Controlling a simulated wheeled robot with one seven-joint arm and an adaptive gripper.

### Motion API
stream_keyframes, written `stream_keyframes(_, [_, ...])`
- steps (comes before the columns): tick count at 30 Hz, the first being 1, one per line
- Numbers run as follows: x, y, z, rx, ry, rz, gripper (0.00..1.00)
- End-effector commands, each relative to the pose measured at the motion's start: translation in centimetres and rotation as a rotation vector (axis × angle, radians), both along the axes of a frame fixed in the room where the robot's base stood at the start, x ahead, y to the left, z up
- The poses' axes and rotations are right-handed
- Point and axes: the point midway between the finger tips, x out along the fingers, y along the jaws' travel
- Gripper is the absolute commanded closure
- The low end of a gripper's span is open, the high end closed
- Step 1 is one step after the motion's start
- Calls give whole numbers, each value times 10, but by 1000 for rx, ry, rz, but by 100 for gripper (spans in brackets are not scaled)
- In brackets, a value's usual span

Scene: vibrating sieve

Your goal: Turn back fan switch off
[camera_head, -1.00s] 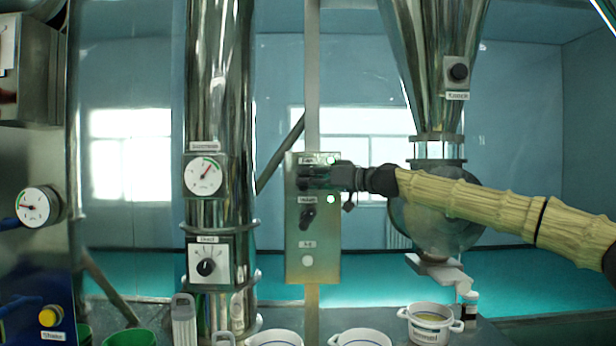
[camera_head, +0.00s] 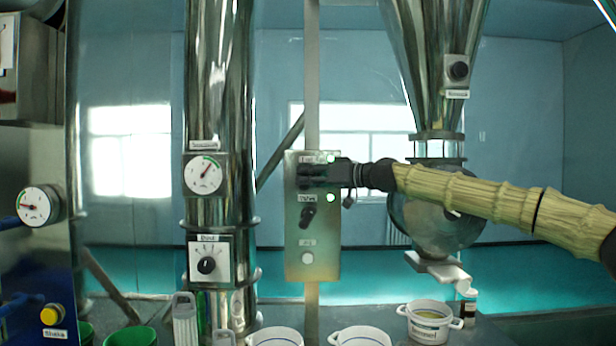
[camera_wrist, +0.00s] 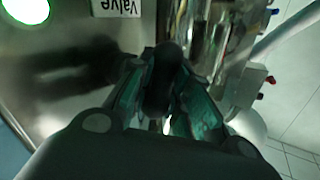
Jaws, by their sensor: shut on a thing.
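The control panel (camera_head: 313,270) is a metal plate on a post in the middle of the head view. Its top row carries the fan label and a lit green lamp (camera_head: 331,157). My gripper (camera_head: 312,173) is at this top row, and its fingers cover the fan switch there. In the wrist view the two teal-padded fingers (camera_wrist: 165,92) are closed around a dark switch knob (camera_wrist: 165,75). The angle of the knob cannot be told in the head view. Below it is the valve switch (camera_head: 307,216), a dark tilted knob with its own green lamp (camera_head: 331,197).
A round button (camera_head: 307,258) sits low on the panel. A steel column with a gauge (camera_head: 204,174) and a dial (camera_head: 206,265) stands left. A steel hopper (camera_head: 440,70) with a glass bulb stands right, behind my arm. Several buckets stand along the bottom.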

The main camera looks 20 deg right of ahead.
Motion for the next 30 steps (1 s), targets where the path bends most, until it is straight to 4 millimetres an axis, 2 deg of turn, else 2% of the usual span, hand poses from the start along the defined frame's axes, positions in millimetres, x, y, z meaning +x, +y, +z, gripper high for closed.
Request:
stream_keyframes(11, [0,1,7,-227,63,-2,100])
stream_keyframes(30, [1,3,5,-769,220,-2,100])
